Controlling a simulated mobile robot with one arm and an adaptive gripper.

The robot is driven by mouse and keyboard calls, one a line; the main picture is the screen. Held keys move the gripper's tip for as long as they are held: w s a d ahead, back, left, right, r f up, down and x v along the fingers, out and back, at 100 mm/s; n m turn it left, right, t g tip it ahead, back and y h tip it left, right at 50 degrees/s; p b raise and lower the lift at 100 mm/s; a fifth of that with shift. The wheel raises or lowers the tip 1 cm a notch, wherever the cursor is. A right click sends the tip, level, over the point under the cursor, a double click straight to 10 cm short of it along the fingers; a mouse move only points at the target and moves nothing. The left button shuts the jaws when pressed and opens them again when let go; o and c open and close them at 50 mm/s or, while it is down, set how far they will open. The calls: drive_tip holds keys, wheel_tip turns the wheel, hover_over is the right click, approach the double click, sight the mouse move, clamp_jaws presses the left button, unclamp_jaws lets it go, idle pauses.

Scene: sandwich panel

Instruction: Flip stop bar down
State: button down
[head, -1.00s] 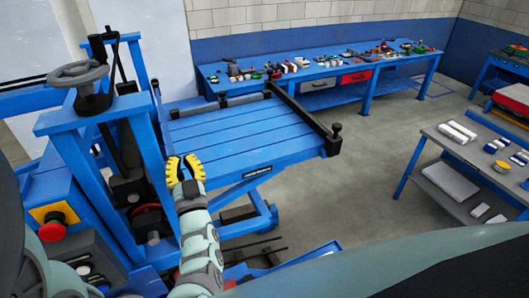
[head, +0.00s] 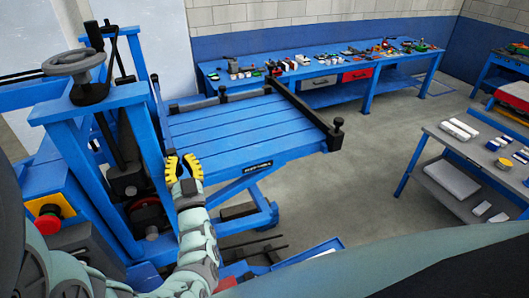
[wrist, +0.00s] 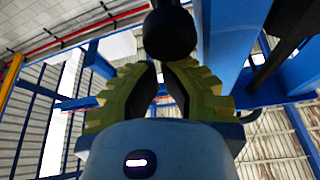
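My gripper (head: 182,157) points up and away beside the blue machine frame, near the left front corner of the slatted blue table. Its yellow ribbed fingers stand apart with a gap between them and hold nothing visible. In the wrist view the fingers (wrist: 158,72) curve towards each other, and a round black knob (wrist: 169,32) on a dark rod shows just beyond their tips. I cannot tell whether it touches them. A black bar (head: 303,108) with an upright knob (head: 338,122) lies along the table's right edge. Which of these dark parts is the stop bar is unclear.
The blue slatted table (head: 225,135) is bare. A grey handwheel (head: 73,62) and a red button (head: 47,224) are on the machine at left. A long workbench (head: 320,68) with tools stands behind, a grey side table (head: 470,150) at right. Open floor lies between.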

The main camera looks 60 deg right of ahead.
wheel_tip(320, 180, down, 8)
drive_tip(key=b, duration=1.6)
drive_tip(key=shift+a+f, duration=0.15)
drive_tip(key=shift+w, duration=0.1)
